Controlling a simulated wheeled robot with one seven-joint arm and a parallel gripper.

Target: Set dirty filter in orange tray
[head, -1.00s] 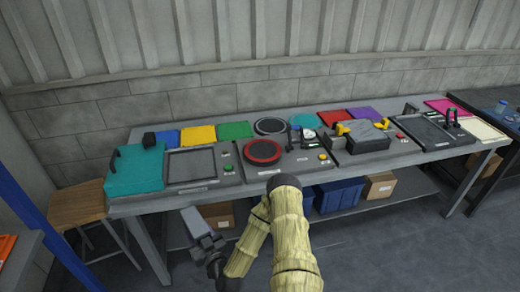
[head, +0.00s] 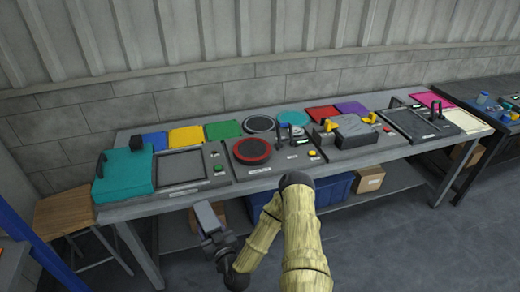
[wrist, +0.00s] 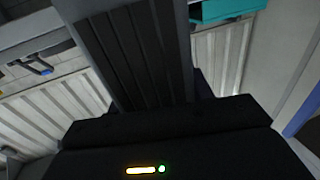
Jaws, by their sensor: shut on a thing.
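My gripper (head: 213,238) is low in front of the workbench, left of my forearm. It is shut on a grey, block-like filter (head: 206,216), held in the air clear of the bench front. In the wrist view the filter (wrist: 133,55) shows as a dark, ribbed slab rising from the black gripper body; the fingertips are hidden there.
The workbench (head: 190,196) holds a teal case (head: 124,176), coloured mats and several dark chassis stations. A wooden stool (head: 72,213) stands at its left end, near a blue post (head: 40,245). A blue bin (head: 333,192) sits on the lower shelf.

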